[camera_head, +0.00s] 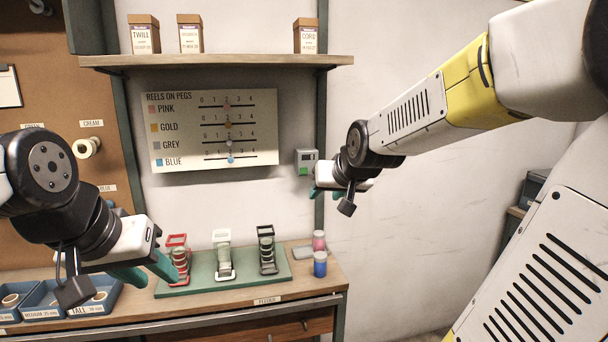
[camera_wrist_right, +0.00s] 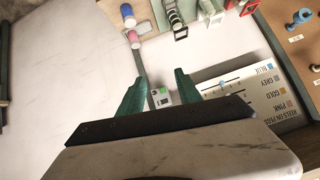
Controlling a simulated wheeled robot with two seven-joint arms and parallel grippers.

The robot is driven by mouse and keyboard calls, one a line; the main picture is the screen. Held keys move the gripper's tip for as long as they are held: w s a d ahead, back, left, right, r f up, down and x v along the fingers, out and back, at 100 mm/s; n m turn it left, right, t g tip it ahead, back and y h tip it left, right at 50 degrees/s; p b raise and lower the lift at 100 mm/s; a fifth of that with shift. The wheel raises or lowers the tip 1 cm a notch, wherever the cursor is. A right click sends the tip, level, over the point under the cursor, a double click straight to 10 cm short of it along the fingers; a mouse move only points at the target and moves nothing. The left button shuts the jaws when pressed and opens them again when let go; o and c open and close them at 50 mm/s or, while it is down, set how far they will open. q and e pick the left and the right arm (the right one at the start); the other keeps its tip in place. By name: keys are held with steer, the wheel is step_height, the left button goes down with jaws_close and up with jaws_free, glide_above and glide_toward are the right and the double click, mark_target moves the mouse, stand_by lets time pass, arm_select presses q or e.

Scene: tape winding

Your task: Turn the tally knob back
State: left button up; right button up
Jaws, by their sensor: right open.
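The tally board (camera_head: 168,163), headed "REELS ON PEGS", hangs on the wall under the shelf. It has pink, gold, grey and blue rows, each scaled 0 to 4. The pink knob (camera_head: 226,105), gold knob (camera_head: 228,125), grey knob (camera_head: 229,142) and blue knob (camera_head: 230,160) each appear near 2. The board also shows in the right wrist view (camera_wrist_right: 262,92). My right gripper (camera_head: 316,192) is open and empty, right of the board; its fingers (camera_wrist_right: 160,78) frame the small wall box in the wrist view. My left gripper (camera_head: 161,279) is open, close by the red stand.
A small grey wall box (camera_head: 306,156) with a green button is beside the board. A green base (camera_head: 205,286) carries red, white and black stands. Pink (camera_head: 319,240) and blue (camera_head: 320,264) spools stand right of it. Boxes sit on the shelf (camera_head: 215,61). The wall at right is bare.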

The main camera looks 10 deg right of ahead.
steer(key=w+d+f+t, duration=0.2)
steer(key=w, duration=0.9)
steer(key=w+d+f+t, duration=0.2)
steer(key=w+t, duration=0.1)
steer(key=w, duration=0.8)
steer(key=w+d+f+n+t, duration=0.1)
steer(key=w+d+f+t, duration=0.1)
steer(key=w, duration=1)
steer(key=shift+d+f+t, duration=0.15)
steer(key=shift+f+t, duration=0.2)
steer(key=shift+t, duration=0.05)
steer(key=shift+w, duration=0.1)
jaws_close()
